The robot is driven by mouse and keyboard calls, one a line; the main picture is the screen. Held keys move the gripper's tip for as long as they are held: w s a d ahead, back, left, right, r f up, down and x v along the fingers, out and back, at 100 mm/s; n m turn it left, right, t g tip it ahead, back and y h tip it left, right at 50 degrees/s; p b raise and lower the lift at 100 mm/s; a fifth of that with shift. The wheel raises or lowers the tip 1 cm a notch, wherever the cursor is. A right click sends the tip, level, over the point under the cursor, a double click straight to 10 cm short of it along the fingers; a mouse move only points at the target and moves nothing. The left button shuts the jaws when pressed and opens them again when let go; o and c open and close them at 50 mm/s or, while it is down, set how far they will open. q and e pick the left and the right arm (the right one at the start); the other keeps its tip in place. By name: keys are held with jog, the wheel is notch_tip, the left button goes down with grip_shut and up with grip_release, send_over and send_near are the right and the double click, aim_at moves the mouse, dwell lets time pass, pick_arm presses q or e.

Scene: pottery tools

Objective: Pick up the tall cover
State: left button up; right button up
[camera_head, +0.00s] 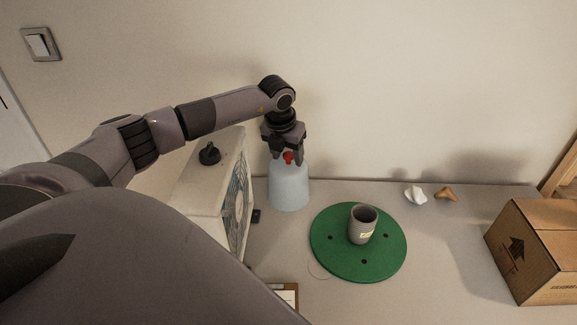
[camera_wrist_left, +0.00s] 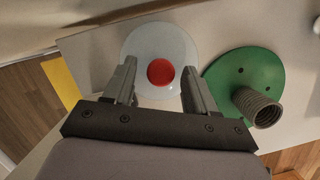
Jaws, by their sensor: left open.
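The tall cover (camera_head: 289,188) is a pale blue-grey, bell-like piece with a red knob (camera_head: 288,157) on top. It stands upright on the table near the wall. My left gripper (camera_head: 287,161) is right above it, pointing down, with its fingers on either side of the knob. In the left wrist view the pale cover (camera_wrist_left: 178,42) and its red knob (camera_wrist_left: 161,72) show between the two open fingers (camera_wrist_left: 160,92). The fingers look apart from the knob. My right gripper is not in view.
A green round board (camera_head: 335,262) with a grey ribbed cup (camera_head: 362,225) lies right of the cover. A white boxy device (camera_head: 205,190) with a fan grille stands close on the left. A cardboard box (camera_head: 545,250) is at far right. Small white (camera_head: 416,195) and brown (camera_head: 446,194) pieces lie near the wall.

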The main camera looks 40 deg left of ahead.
pick_arm(q)
jog(key=shift+f, duration=0.1)
jog(key=shift+c, duration=0.3)
jog(key=c, duration=1)
